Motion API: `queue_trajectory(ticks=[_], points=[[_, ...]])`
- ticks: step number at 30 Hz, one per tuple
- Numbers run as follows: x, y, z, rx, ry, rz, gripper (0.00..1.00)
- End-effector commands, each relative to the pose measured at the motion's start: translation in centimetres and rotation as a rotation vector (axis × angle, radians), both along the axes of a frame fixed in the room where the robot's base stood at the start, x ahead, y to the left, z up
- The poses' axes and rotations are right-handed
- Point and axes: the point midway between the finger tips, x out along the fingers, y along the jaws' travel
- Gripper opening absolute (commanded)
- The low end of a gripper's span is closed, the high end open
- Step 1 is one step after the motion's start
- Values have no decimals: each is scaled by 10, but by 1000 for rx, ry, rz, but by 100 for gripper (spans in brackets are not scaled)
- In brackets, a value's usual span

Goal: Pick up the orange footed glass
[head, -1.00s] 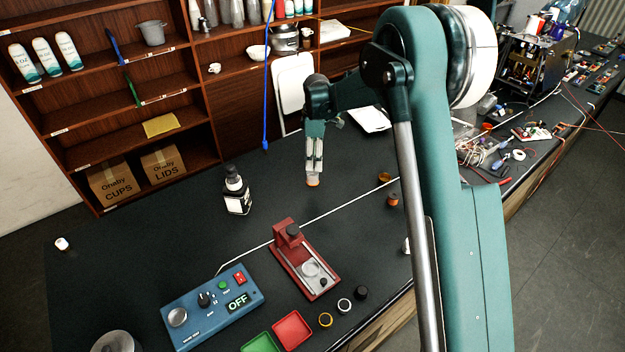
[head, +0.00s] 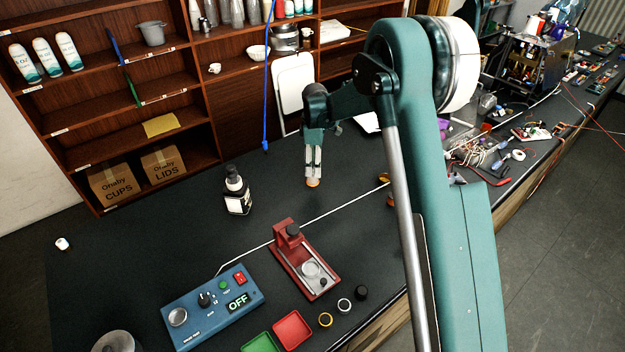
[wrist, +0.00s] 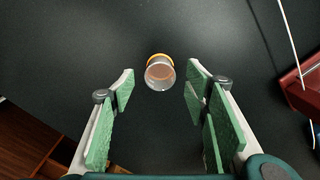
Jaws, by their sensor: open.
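The orange footed glass (wrist: 160,74) is a small clear cup with an orange band at its far end, on the dark counter in the wrist view. In the wrist view the green-padded fingers stand to the left and right of the glass, with gaps on both sides. I cannot tell how high the fingertips are above the counter.
A dark bottle with a white label (head: 237,192) stands left of my gripper. A red press-like fixture (head: 303,262) and a blue control box (head: 212,304) are nearer the front. A white cord (head: 330,211) crosses the counter. The counter around the glass is clear.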

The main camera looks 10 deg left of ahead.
Motion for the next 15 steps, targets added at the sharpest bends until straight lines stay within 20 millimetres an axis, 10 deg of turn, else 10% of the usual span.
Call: queue_trajectory(ticks=[15], points=[[0, 2, -17, 0, 0, 0, 46]])
